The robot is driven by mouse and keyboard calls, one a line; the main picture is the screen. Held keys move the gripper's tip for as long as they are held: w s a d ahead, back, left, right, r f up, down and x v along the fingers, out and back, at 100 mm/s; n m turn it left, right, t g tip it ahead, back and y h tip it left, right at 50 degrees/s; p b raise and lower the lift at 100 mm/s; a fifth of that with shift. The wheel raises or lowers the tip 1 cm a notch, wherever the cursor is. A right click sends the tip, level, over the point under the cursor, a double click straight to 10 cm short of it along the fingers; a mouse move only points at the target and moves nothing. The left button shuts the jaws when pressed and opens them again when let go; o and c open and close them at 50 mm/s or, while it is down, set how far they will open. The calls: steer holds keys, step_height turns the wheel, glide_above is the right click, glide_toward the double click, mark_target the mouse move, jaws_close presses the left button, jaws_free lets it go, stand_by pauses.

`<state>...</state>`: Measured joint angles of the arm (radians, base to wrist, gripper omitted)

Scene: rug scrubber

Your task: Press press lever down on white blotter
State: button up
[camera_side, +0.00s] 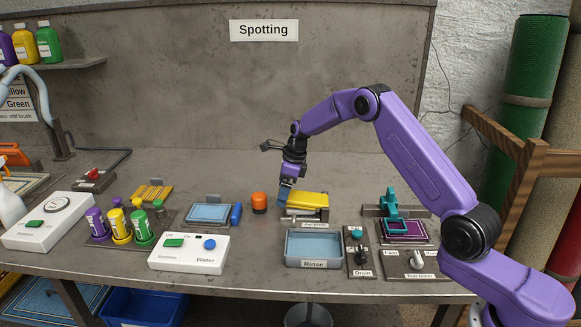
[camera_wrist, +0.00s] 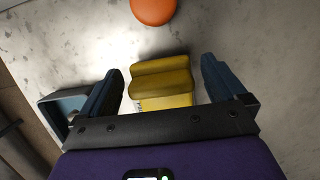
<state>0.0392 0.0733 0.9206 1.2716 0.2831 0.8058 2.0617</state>
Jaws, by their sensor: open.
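My gripper (camera_side: 286,190) is open over the back middle of the bench, at the left end of a yellow block (camera_side: 308,200). In the wrist view my two dark fingers (camera_wrist: 162,65) stand apart, with the ridged yellow block (camera_wrist: 160,80) between them and a gap on each side. The block sits on a low base with a small label whose text I cannot read. No part is clearly readable as the press lever, and I cannot pick out a white blotter. A teal upright fixture (camera_side: 391,204) stands over a purple pad at the right.
An orange round piece (camera_side: 259,202) stands left of the yellow block; it also shows in the wrist view (camera_wrist: 153,10). The Rinse tray (camera_side: 313,247) lies in front. A blue pad (camera_side: 209,213), several bottles and the Water box (camera_side: 188,253) are at left.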

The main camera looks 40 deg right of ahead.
steer(key=v, duration=1.6)
steer(key=shift+r, duration=0.2)
steer(key=shift+w+a+r, duration=0.1)
steer(key=shift+r, duration=0.1)
steer(key=c, duration=1)
steer(key=shift+w+a+r+g+h, duration=0.15)
steer(key=shift+a+r+g+h, duration=0.05)
steer(key=shift+r+g+h, duration=0.1)
steer(key=c, duration=0.5)
steer(key=shift+w+a+r, duration=0.1)
steer(key=shift+r, duration=0.15)
jaws_close()
glide_above(297, 196)
steer(key=w+a, duration=0.2)
steer(key=shift+g+h, duration=0.3)
step_height(297, 196, down, 13)
steer(key=shift+s+f, duration=0.15)
steer(key=shift+f, duration=0.05)
